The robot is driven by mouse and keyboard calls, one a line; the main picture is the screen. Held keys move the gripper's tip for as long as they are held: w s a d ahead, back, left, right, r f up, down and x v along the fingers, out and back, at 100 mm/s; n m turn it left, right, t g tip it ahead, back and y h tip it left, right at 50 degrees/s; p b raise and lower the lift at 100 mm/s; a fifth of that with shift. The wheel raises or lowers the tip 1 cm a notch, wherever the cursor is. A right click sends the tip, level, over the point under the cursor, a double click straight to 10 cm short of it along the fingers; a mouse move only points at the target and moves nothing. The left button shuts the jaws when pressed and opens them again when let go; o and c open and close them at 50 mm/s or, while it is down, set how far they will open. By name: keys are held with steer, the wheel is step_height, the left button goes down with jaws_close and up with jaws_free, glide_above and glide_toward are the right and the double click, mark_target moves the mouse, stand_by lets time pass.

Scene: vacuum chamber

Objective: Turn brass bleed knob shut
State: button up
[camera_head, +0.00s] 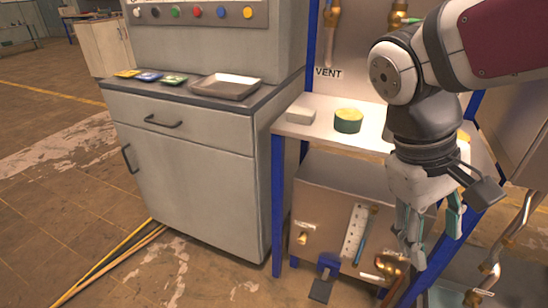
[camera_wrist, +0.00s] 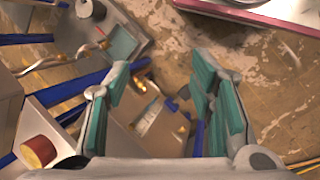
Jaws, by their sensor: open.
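My gripper (camera_head: 432,228) hangs from the arm at the right of the head view, in front of the bench, fingers pointing down. It is open and empty; in the wrist view its teal-padded fingers (camera_wrist: 159,75) are spread apart. A small brass knob (camera_head: 303,238) is on the front of the steel box under the bench, left of my gripper. A larger rounded brass fitting (camera_head: 391,265) is lower right on the box, just below and left of the fingers and partly hidden. I cannot tell for sure which is the bleed knob. No finger visibly touches either.
The steel box (camera_head: 330,200) sits between blue bench legs (camera_head: 278,205). Its front carries a white gauge strip (camera_head: 354,232). A green-sided sponge-like cylinder (camera_head: 348,121) and a pale block (camera_head: 300,114) lie on the bench. A grey cabinet (camera_head: 185,170) stands left; floor before it is mostly clear.

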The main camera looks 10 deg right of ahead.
steer(key=w+d+f+n+h+b, duration=0.1)
steer(key=w+f+n+h+b, duration=0.15)
steer(key=w+f, duration=0.35)
steer(key=w+d+f+n+h+b, duration=0.15)
steer(key=w+f+h, duration=0.25)
steer(key=w, duration=0.5)
steer(key=w+a+f+n+t+h+b, duration=0.4)
steer(key=w+f+n, duration=0.3)
steer(key=w+f, duration=0.65)
steer(key=w+a+f+n+t+b, duration=0.15)
steer(key=a+f+n+t, duration=0.25)
steer(key=f, duration=0.6)
steer(key=w+a+f+n+t+b, duration=0.1)
steer(key=w+a+f+n+t, duration=0.25)
steer(key=f, duration=0.55)
steer(key=n+t+y+b, duration=0.5)
steer(key=n+t+b, duration=0.15)
steer(key=n, duration=0.35)
glide_toward(301, 243)
steer(key=shift+m, duration=0.25)
steer(key=x, duration=0.8)
steer(key=shift+w+d+r+b, duration=0.1)
steer(key=shift+w+r+b, duration=0.1)
steer(key=shift+w+b, duration=0.15)
steer(key=c, duration=1.2)
